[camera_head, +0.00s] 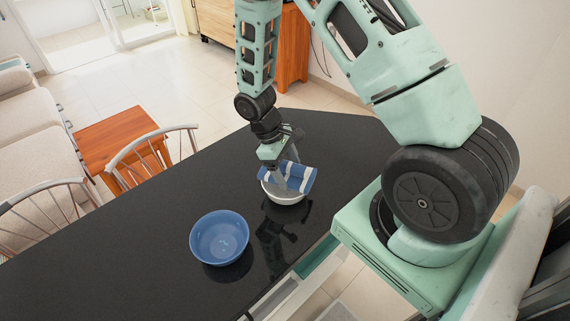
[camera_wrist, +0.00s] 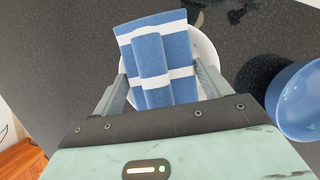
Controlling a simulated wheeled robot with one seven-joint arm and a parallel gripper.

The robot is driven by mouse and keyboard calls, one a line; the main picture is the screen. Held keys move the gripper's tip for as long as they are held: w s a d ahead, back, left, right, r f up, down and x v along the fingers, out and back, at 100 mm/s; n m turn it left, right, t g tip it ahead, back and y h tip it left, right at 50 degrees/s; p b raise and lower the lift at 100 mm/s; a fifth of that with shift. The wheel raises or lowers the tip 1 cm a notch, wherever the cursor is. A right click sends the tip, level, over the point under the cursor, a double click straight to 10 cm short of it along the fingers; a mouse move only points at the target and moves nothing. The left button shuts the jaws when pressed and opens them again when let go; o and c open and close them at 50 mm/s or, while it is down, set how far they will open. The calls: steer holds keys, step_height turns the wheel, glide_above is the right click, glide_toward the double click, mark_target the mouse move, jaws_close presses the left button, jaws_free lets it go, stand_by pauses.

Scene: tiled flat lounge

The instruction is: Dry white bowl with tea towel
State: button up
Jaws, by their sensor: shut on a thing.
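The white bowl (camera_head: 284,198) stands upright on the black table, near its middle. The blue tea towel with white stripes (camera_head: 298,177) lies over the bowl's opening and hides most of its inside. My gripper (camera_head: 279,180) points down at the bowl and is shut on the towel. In the wrist view, the towel (camera_wrist: 158,60) is folded up between the two fingers, and the white bowl's rim (camera_wrist: 207,52) shows behind it. I cannot tell whether the towel touches the inside of the bowl.
A blue bowl (camera_head: 220,238) stands on the black table (camera_head: 130,232), left of the white bowl and nearer to me. The table's left part is clear. Metal-backed chairs (camera_head: 150,150) and a wooden side table (camera_head: 113,138) stand beyond it. A drawer (camera_head: 283,292) is open below the near edge.

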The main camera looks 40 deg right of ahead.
mark_target(299, 164)
steer(key=shift+s, duration=2.1)
steer(key=shift+w+a, duration=1.45)
steer(key=shift+a, duration=0.05)
steer(key=shift+w+d+p, duration=0.1)
steer(key=shift+d+p, duration=0.45)
steer(key=shift+d, duration=2.45)
step_height(299, 164, up, 3)
steer(key=p, duration=0.2)
steer(key=shift+r+p, duration=0.15)
steer(key=shift+p, duration=0.25)
